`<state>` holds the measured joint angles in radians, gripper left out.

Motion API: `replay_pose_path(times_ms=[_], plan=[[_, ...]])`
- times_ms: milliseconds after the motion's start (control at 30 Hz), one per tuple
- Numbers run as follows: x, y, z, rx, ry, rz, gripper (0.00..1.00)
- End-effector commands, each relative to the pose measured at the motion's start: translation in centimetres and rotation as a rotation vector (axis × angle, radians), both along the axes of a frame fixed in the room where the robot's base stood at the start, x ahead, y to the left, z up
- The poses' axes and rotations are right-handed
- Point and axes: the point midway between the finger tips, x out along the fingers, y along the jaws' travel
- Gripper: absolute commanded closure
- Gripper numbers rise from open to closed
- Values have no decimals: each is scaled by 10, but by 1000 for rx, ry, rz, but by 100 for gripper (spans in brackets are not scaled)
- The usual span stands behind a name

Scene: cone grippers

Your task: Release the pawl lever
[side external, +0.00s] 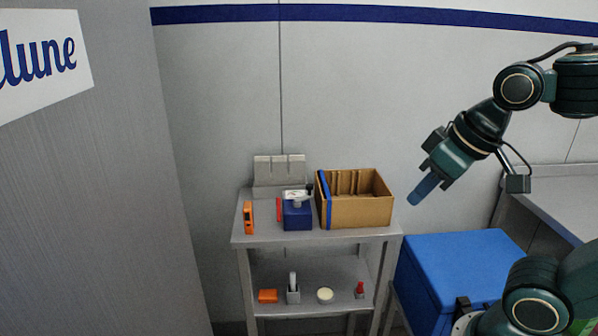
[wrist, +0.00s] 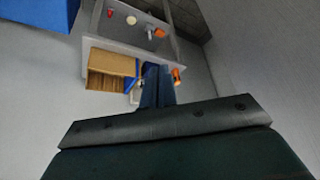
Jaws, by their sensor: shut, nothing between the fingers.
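A dark blue block with a light metal piece on top (side external: 298,212) stands on the upper shelf of the grey stand. A small black-tipped part (side external: 310,189) sticks up at its right; it may be the pawl lever, but it is too small to be sure. My gripper (side external: 418,195) is shut and empty, with blue fingers pointing down and left. It hangs in the air to the right of the stand, apart from everything. In the wrist view my gripper (wrist: 157,82) hides most of the block.
A cardboard box with dividers (side external: 362,212) stands right of the block. An orange device (side external: 248,217) and a red item (side external: 279,209) are at its left, a grey bracket (side external: 279,171) behind. Small items lie on the lower shelf (side external: 340,278). A blue chest (side external: 460,262) stands to the right.

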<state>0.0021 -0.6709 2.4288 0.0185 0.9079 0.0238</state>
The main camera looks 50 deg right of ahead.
Motion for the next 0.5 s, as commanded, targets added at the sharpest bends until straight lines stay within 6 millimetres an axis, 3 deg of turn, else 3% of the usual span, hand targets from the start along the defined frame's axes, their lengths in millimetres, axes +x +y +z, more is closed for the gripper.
replay_pose_path(times_ms=[500], plan=[[86, -14, 32, 28, 58, -155, 100]])
